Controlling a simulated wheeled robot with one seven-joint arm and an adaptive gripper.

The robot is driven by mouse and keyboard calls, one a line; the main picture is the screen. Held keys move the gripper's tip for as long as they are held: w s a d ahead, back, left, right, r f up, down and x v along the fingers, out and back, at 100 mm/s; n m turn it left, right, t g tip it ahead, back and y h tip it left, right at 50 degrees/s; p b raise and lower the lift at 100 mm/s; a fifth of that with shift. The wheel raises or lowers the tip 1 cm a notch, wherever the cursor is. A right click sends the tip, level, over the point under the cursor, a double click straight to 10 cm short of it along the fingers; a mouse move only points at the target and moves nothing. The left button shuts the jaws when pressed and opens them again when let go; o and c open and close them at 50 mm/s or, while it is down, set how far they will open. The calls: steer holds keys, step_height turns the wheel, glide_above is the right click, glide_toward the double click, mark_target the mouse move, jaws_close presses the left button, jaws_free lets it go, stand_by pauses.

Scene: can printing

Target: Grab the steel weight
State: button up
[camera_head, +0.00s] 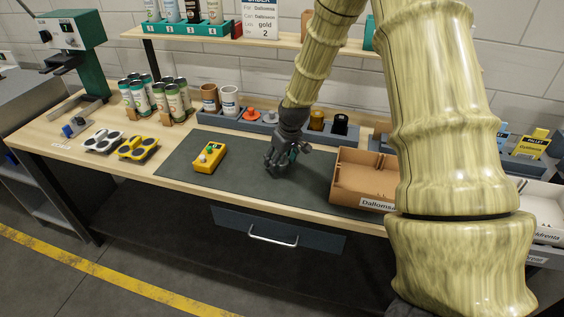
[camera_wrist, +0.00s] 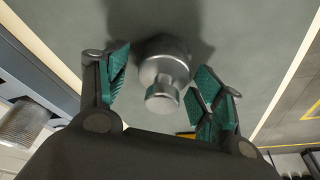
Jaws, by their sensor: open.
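The steel weight (camera_wrist: 163,76) is a shiny silver cylinder with a narrower knob on top. In the wrist view it stands on the dark grey mat (camera_wrist: 245,30), between the two fingers of my gripper (camera_wrist: 160,92). The fingers have teal pads and are spread, with a visible gap on each side of the weight. In the head view my gripper (camera_head: 281,160) hangs low over the mat (camera_head: 236,180), left of the cardboard box. The weight is hidden or too small to make out there.
A yellow handheld device (camera_head: 206,157) lies left on the mat. The cardboard box (camera_head: 364,177) stands to the right. Behind runs a grey rack (camera_head: 262,128) with coloured pieces. Several cans (camera_head: 174,102) stand at the back left. Mat between device and gripper is clear.

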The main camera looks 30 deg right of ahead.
steer(key=shift+w+f, duration=0.15)
steer(key=shift+f, duration=0.3)
steer(key=c, duration=1.4)
steer(key=shift+c, duration=0.4)
steer(key=shift+r, duration=0.2)
